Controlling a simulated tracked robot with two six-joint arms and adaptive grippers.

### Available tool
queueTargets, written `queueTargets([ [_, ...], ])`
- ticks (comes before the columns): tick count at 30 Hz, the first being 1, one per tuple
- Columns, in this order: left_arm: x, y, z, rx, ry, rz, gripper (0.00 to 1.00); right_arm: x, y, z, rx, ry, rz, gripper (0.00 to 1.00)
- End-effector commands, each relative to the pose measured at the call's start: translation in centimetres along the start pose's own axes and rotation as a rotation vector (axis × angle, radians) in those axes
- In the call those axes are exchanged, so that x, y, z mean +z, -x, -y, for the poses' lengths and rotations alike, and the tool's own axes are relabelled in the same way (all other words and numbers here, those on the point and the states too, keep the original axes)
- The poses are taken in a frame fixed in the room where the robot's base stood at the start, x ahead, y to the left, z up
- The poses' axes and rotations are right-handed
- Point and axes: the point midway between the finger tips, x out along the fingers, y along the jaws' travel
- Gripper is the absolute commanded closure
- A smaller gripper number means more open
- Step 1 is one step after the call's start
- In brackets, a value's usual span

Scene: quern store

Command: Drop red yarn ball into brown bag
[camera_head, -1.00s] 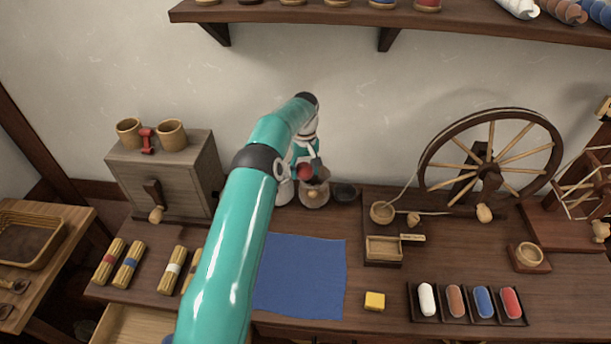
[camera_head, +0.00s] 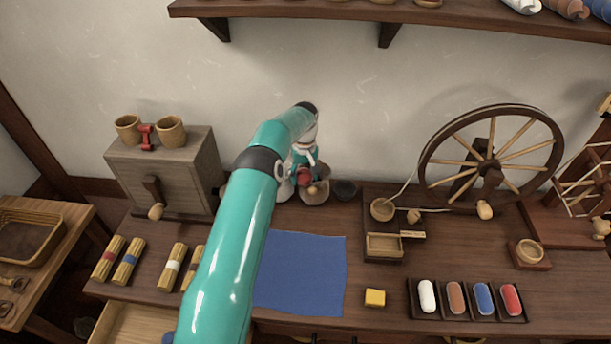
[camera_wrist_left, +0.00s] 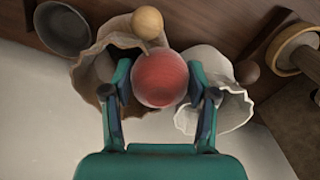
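My left gripper (camera_head: 305,168) is shut on the red yarn ball (camera_head: 304,177) at the back of the bench. In the left wrist view the ball (camera_wrist_left: 160,78) sits between the two fingers. The brown bag (camera_head: 316,196) stands with its mouth open just below and behind the ball; it also shows in the left wrist view (camera_wrist_left: 92,72), partly covered by the left finger and the ball. A white bag (camera_wrist_left: 232,108) stands beside it, partly hidden by the other finger. The ball overlaps the brown bag's edge in view; its height above it is unclear. My right gripper is not in view.
A wooden bead (camera_wrist_left: 147,22) shows at the brown bag. A grey cabinet (camera_head: 185,175) is on the left, a spinning wheel (camera_head: 490,165) on the right. A blue cloth (camera_head: 300,275) lies in front.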

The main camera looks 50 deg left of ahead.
Motion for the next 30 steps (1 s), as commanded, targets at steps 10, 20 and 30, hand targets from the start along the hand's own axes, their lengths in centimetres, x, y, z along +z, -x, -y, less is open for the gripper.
queueTargets([
  [10, 0.0, 0.1, 0.0, 0.000, 0.000, 0.000, 0.17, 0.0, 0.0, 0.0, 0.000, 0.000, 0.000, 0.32],
  [20, 0.0, 1.9, -0.1, 0.001, -0.001, -0.001, 0.17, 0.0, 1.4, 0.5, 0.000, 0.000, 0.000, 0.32],
  [30, -0.1, 8.2, -0.2, 0.003, -0.002, -0.005, 0.17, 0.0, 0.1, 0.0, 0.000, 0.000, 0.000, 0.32],
])
